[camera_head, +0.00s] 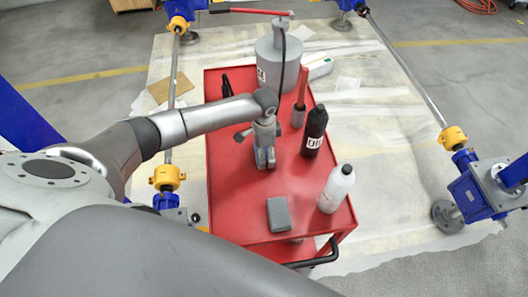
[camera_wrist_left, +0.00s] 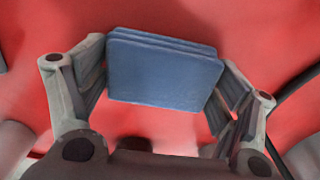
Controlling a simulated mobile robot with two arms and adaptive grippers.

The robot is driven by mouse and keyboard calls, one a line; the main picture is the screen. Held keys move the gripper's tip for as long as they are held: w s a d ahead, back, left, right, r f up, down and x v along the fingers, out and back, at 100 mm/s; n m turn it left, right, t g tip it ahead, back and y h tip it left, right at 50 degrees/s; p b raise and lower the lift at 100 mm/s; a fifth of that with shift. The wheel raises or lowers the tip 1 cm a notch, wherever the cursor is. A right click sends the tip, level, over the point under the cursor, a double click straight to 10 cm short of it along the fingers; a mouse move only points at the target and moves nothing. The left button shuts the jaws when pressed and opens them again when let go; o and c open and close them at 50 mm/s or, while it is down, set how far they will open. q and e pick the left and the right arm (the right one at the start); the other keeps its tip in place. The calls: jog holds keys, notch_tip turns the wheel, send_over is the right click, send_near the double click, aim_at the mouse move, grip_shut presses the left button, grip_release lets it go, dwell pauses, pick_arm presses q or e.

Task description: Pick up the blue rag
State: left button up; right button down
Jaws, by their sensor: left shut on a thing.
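The blue rag (camera_wrist_left: 163,72) is a folded, layered block between the two fingers of my left gripper (camera_wrist_left: 160,82) in the left wrist view. The gripper is shut on it, with a finger against each side. In the head view my left gripper (camera_head: 265,158) points down over the middle of the red cart (camera_head: 231,205), and the rag is hidden there behind the gripper. I cannot tell whether the rag still touches the cart top. My right gripper is not in view.
On the cart, a dark bottle (camera_head: 314,132) and a white bottle (camera_head: 336,188) stand right of the gripper. A folded grey cloth (camera_head: 278,214) lies nearer the front. A grey oil can (camera_head: 279,58) stands at the back. Blue screw jacks (camera_head: 478,189) stand around the cart.

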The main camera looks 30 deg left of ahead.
pick_arm(q)
jog(key=shift+r, duration=0.45)
notch_tip(320, 180, up, 2)
jog(key=shift+w+r+b, duration=0.1)
jog(key=shift+r+b, duration=0.05)
jog(key=shift+b, duration=0.55)
jog(key=s+d+r+b, duration=0.2)
jog(key=s+d+r, duration=0.2)
jog(key=d+r, duration=0.6)
jog(key=d, duration=0.3)
jog(key=shift+d, duration=0.25)
